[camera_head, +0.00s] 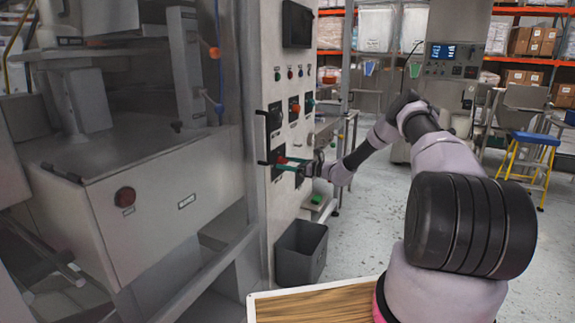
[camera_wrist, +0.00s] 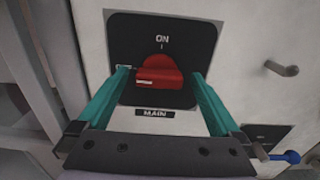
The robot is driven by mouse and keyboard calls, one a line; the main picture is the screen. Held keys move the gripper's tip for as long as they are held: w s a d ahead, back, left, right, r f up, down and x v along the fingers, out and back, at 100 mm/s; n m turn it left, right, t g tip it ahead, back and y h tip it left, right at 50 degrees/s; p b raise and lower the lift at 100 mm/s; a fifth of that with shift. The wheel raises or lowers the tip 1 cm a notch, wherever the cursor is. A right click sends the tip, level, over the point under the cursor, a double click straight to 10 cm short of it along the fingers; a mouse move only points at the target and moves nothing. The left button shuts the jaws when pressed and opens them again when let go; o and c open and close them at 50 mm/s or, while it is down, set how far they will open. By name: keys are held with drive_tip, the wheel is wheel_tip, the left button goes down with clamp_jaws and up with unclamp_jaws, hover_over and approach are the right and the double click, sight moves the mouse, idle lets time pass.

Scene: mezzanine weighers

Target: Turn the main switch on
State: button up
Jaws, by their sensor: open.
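The main switch (camera_wrist: 158,74) is a red rotary knob on a black plate, with "ON" above it and "MAIN" on a label below. Its red grip lies roughly level, not pointing up at the ON mark. In the head view the red knob (camera_head: 281,160) is small, on the grey panel's front. My gripper (camera_wrist: 160,80) is open, its teal fingers on either side of the knob. A gap shows on the right; whether the left finger touches the knob, I cannot tell. My gripper (camera_head: 292,164) also shows in the head view, at the panel.
The panel (camera_head: 262,90) carries other red switches (camera_head: 294,108), small buttons and protruding handles; one handle (camera_wrist: 282,68) is right of the main switch. A grey bin (camera_head: 300,255) stands on the floor below. A blue-yellow step stool (camera_head: 535,150) is at right. Open floor lies between.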

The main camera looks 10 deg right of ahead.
drive_tip(key=c, duration=1.3)
